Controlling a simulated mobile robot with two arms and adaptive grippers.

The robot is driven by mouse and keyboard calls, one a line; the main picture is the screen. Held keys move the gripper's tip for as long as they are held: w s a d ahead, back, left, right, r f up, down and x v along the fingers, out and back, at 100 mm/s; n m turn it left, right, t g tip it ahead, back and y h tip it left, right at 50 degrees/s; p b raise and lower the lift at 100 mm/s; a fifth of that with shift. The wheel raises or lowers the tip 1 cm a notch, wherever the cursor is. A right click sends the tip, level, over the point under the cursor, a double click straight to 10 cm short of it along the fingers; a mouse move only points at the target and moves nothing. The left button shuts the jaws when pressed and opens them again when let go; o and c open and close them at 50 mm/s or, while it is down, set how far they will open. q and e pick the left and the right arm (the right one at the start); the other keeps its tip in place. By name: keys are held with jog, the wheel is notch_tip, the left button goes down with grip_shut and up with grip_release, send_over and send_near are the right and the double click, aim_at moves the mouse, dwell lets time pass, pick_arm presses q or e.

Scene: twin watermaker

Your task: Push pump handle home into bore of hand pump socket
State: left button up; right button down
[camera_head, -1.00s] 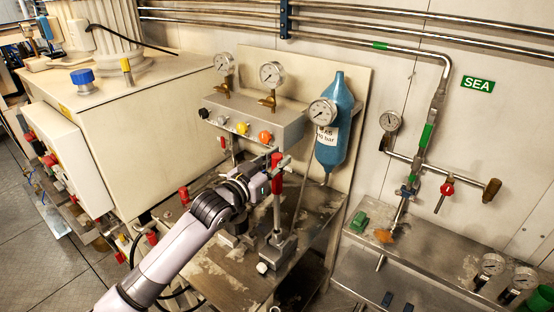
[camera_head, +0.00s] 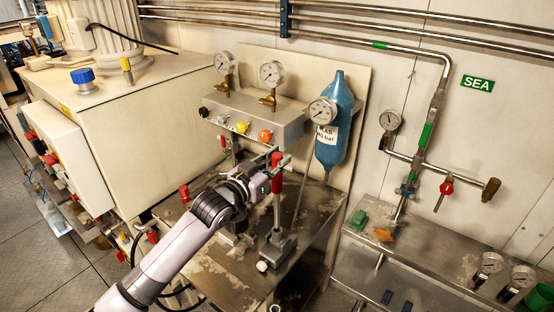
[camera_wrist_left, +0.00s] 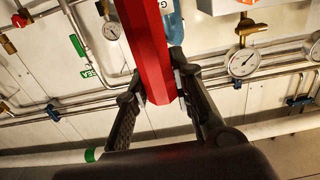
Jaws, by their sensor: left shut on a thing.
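The pump handle (camera_head: 277,185) is a long rod with a red grip and stands near upright in the head view. My left gripper (camera_head: 274,172) is shut on its upper red part. In the left wrist view the red handle (camera_wrist_left: 150,50) runs between the two dark fingers of my left gripper (camera_wrist_left: 157,88). The hand pump socket (camera_head: 277,243) is a grey metal block below the handle on the steel bench. The handle's lower end meets the top of the socket; how deep it sits in the bore cannot be told. My right gripper is not in view.
A gauge panel (camera_head: 255,118) with coloured knobs and a blue cylinder (camera_head: 335,125) stand behind the handle. Another red grip (camera_head: 184,193) is left of my gripper. The steel bench (camera_head: 215,275) has bare room in front. A pipe with a red valve (camera_head: 447,186) is at the right.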

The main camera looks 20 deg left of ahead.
aim_at(274, 180)
pick_arm(q)
jog(key=shift+f+b, duration=1.75)
jog(key=shift+f, duration=1)
jog(key=o, duration=1)
jog(key=shift+o, duration=0.3)
jog(key=shift+s+f, duration=0.1)
jog(key=v, duration=1.2)
